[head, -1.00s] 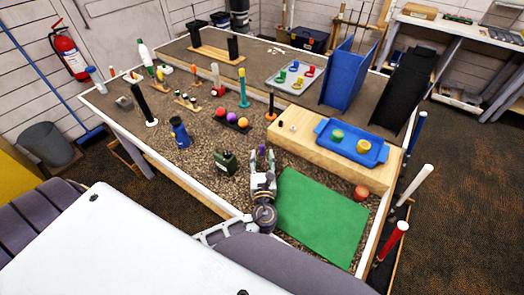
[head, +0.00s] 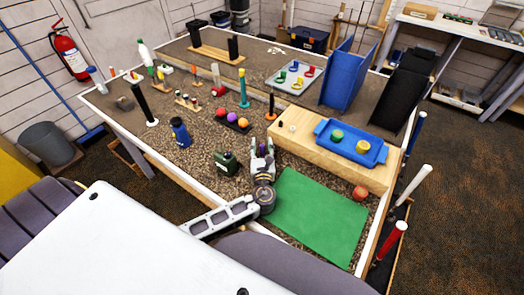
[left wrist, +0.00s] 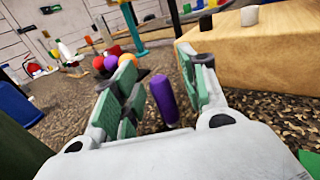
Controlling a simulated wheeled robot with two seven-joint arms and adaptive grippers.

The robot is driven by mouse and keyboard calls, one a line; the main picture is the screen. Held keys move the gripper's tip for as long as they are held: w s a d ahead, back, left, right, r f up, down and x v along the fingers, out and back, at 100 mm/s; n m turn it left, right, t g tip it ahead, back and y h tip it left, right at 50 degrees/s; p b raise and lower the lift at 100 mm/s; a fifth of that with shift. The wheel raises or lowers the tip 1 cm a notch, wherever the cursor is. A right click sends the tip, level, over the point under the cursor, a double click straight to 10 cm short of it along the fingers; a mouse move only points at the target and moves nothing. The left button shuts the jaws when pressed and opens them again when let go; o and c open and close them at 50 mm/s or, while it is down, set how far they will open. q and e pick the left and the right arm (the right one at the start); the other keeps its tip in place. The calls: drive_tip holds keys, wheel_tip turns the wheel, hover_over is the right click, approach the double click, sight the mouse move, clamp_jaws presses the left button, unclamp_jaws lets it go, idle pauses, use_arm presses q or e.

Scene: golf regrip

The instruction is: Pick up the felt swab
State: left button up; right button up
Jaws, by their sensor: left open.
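The purple felt swab (left wrist: 164,101) stands on the gravel between the two finger pads in the left wrist view, leaning slightly. Only its top shows in the head view (head: 261,149). My left gripper (head: 262,149) is open around it, low over the gravel, its green-padded fingers (left wrist: 158,92) on either side with a gap. My right gripper is not in view.
A green canister (head: 226,163) stands close to the left of my left gripper. A rack of coloured balls (head: 232,120) lies beyond it. A wooden block (head: 340,166) with a blue tray (head: 374,157) is to the right. A green mat (head: 315,220) lies in front of the block.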

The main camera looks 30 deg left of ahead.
sight(262, 145)
use_arm(q)
drive_tip(key=c, duration=0.9)
drive_tip(key=shift+r, duration=0.1)
drive_tip(key=shift+r+p, duration=0.35)
drive_tip(key=shift+r, duration=4.6)
